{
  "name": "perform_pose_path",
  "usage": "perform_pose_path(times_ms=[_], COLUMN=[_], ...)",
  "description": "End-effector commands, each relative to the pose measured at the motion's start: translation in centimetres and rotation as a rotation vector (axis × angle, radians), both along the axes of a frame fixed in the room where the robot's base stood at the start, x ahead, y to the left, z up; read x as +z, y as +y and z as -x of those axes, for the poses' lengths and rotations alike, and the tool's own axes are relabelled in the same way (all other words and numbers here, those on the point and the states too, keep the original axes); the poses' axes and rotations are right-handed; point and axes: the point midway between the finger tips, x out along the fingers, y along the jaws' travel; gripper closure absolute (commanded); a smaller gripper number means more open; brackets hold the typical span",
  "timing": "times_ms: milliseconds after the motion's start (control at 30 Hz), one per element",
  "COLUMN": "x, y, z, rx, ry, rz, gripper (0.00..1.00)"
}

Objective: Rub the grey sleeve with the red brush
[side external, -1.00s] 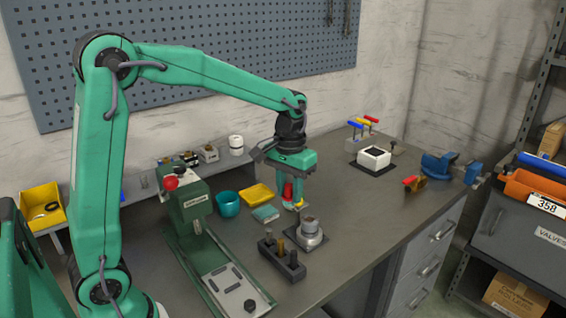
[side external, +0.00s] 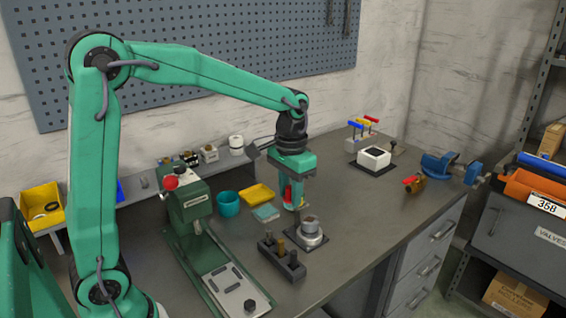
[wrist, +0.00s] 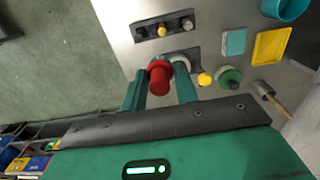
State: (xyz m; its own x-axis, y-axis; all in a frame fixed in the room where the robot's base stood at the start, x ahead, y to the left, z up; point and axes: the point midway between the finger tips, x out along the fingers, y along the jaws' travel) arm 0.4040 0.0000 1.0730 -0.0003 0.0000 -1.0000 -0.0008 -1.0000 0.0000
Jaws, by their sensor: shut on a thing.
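The red brush (wrist: 159,80) is held between the fingers of my gripper (wrist: 159,72) in the wrist view. In the side view, my gripper (side external: 292,192) points down with the red of the brush showing at its fingers. The grey sleeve (side external: 310,225) appears to be the round grey piece upright on a silver base on a dark plate, just in front of and below my gripper. In the wrist view the grey round piece (wrist: 181,59) is partly hidden behind the brush and fingers. I cannot tell whether brush and sleeve touch.
A dark block (side external: 282,258) with several posts stands in front of the sleeve. A green press (side external: 188,205) stands left. A teal cup (side external: 228,204) and a yellow tray (side external: 258,193) lie behind.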

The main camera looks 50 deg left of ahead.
Motion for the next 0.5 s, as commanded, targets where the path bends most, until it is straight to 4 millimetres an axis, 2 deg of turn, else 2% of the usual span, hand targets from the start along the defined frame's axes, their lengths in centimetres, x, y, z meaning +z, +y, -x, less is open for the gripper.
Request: perform_pose_path(times_ms=[267, 500], x=[-0.2, -0.8], y=[0.4, 1.4], z=[-1.9, -5.8], rx=[0.001, 0.001], ry=[0.001, 0.001], rz=[0.0, 0.0], gripper=[0.89, 0.89])
